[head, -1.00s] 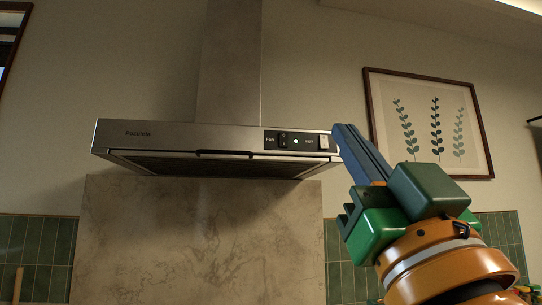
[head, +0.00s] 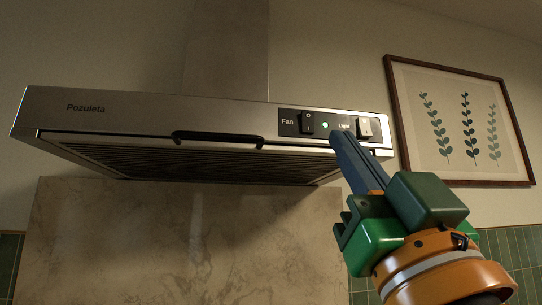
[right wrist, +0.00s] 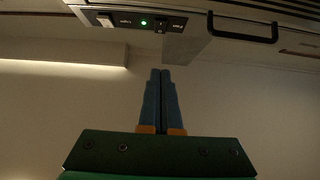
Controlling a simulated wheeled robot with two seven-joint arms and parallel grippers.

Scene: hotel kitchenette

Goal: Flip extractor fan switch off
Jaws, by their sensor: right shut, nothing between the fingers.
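The extractor hood (head: 200,118) hangs on the wall, with a dark control panel at its front right. The black fan switch (head: 308,122) sits beside the "Fan" label. A small green light (head: 325,125) glows to its right, and a pale light switch (head: 365,127) is at the panel's right end. My right gripper (head: 342,136) is shut and empty, with its blue fingertips in front of the panel's lower edge, right of the fan switch. In the right wrist view, the fan switch (right wrist: 160,26) shows above the fingertips (right wrist: 160,72), apart from them. My left gripper is not in view.
A black handle bar (head: 218,138) runs along the hood's front lower edge. A framed plant print (head: 460,122) hangs on the wall at right. A marble backsplash (head: 180,240) is below the hood.

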